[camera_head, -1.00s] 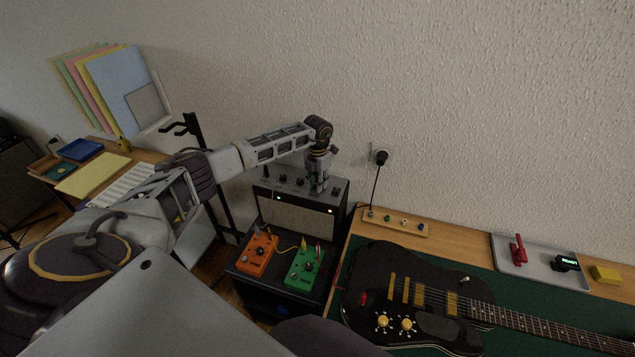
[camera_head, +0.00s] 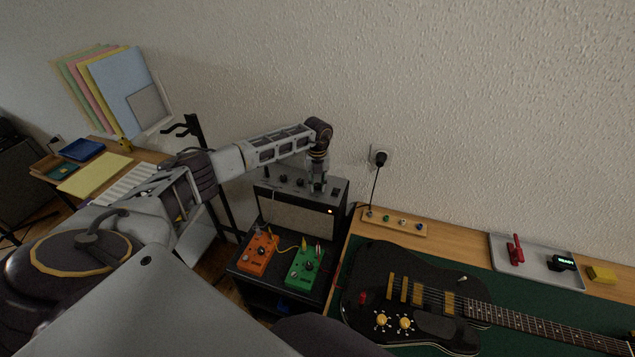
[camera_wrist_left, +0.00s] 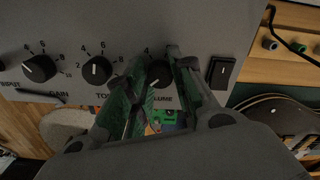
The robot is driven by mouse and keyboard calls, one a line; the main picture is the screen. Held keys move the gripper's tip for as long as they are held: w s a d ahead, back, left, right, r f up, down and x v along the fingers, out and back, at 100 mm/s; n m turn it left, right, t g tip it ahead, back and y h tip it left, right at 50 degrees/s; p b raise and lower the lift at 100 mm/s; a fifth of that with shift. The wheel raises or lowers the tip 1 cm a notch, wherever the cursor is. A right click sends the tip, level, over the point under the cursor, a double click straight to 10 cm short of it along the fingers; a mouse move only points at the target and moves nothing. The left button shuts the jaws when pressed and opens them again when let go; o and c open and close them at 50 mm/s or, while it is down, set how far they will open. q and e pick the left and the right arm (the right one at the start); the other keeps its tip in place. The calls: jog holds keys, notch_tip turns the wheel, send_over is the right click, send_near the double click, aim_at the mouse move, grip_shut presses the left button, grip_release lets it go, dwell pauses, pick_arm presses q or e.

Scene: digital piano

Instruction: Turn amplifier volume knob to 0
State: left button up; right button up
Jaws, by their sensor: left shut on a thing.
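The amplifier (camera_head: 290,213) is a dark box with a grey top panel carrying a row of black knobs, standing by the wall. My left gripper (camera_head: 316,187) reaches down from above onto the right part of that panel. In the left wrist view, its two fingers lie on both sides of the black volume knob (camera_wrist_left: 158,73) and are shut on it. A white mark shows on the knob's lower left. Part of the "VOLUME" label and most of the scale are hidden by the fingers; a "4" shows above. My right gripper is not in view.
The tone knob (camera_wrist_left: 97,70) and gain knob (camera_wrist_left: 39,68) sit left of the volume knob, a rocker switch (camera_wrist_left: 221,72) to its right. Orange (camera_head: 258,253) and green (camera_head: 305,266) pedals stand before the amplifier. A black guitar (camera_head: 415,300) lies on the table at right.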

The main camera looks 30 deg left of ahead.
aim_at(318, 185)
pick_arm(q)
jog(key=shift+n, duration=0.3)
jog(key=o, duration=1.1)
jog(key=shift+c, duration=0.2)
notch_tip(318, 185, up, 12)
dwell(0.4)
dwell(0.6)
